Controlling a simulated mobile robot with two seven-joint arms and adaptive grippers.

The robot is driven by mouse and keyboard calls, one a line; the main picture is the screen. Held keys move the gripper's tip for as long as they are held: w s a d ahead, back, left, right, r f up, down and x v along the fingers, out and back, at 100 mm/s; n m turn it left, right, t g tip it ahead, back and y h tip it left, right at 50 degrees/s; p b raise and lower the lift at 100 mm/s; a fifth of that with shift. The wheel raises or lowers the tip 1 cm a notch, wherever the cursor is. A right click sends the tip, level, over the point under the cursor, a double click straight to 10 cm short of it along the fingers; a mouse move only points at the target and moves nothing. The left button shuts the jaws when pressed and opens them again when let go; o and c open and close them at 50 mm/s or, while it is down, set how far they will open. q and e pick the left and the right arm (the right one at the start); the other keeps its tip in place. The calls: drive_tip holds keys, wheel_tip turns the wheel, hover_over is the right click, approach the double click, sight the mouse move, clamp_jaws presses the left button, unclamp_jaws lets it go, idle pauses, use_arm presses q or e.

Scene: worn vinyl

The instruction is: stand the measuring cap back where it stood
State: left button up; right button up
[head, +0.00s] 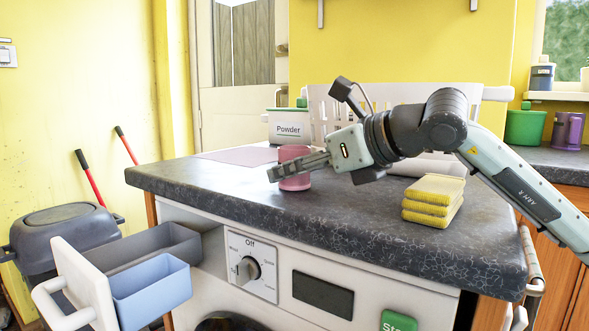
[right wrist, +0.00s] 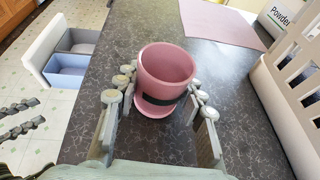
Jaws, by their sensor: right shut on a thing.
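The pink measuring cap (head: 294,153) is an open-topped cup with a dark band, and it also shows in the right wrist view (right wrist: 165,68). My right gripper (head: 290,168) is shut on the cap, with one finger on each side, as the right wrist view (right wrist: 160,95) shows. My left gripper (right wrist: 20,118) shows only at the left edge of the right wrist view, its two fingers apart and empty, away from the worktop.
A pink mat (head: 240,156) lies behind the cap. A white Powder box (head: 289,126) stands at the back beside a slatted white rack (head: 390,102). An open detergent drawer (head: 150,290) juts out at front left.

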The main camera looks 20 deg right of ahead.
drive_tip(key=shift+f, duration=0.15)
drive_tip(key=o, duration=1.3)
drive_tip(key=shift+c, duration=0.2)
drive_tip(key=shift+s+d, duration=0.1)
drive_tip(key=shift+b+v, duration=0.9)
drive_tip(key=shift+v, duration=2.95)
drive_tip(key=shift+s, duration=0.1)
drive_tip(key=shift+v, duration=5.95)
